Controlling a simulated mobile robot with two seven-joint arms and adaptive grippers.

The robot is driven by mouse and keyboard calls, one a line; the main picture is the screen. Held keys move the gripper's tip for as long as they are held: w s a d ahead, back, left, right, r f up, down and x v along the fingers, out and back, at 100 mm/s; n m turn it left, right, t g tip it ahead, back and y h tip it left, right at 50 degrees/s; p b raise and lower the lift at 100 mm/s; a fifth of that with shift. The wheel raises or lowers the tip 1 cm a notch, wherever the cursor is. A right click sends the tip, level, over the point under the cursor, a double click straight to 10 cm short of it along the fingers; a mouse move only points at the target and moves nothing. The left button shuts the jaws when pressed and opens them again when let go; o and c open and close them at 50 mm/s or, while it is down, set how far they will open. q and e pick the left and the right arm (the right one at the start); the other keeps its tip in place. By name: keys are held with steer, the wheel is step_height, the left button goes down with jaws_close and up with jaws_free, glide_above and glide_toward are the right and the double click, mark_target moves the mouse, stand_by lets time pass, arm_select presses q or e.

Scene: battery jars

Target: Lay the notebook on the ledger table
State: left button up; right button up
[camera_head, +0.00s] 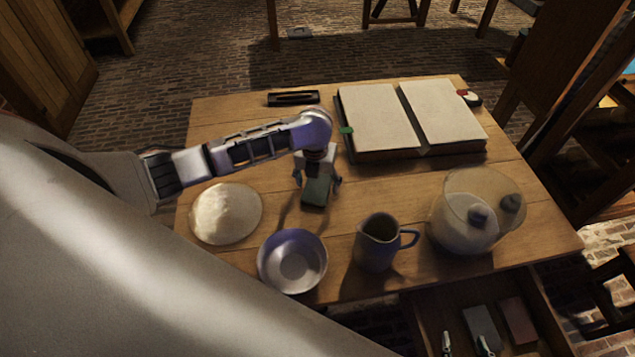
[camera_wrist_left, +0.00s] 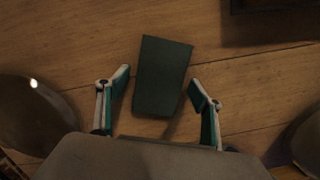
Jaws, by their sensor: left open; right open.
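A small dark green notebook (camera_head: 316,192) appears to lie on the wooden ledger table (camera_head: 230,120), left of the open ledger and behind the bowl. My left gripper (camera_head: 317,181) is directly above it, pointing down. In the left wrist view, the notebook (camera_wrist_left: 162,75) is between the spread fingertips of my left gripper (camera_wrist_left: 160,78), with a gap on each side. My right gripper (camera_head: 466,345) shows only as two separate fingertips at the bottom edge, over the open drawer; it is open.
The open ledger (camera_head: 380,118) covers the back right, with a dark pen case (camera_head: 293,98) to its left. The drawer (camera_head: 545,325) holds grey and brown booklets.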

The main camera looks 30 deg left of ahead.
mark_target(316, 191)
arm_select(q)
step_height(316, 191, up, 12)
steer(key=s, duration=0.1)
steer(key=shift+s+d, duration=0.25)
steer(key=shift+s, duration=0.15)
stand_by(0.3)
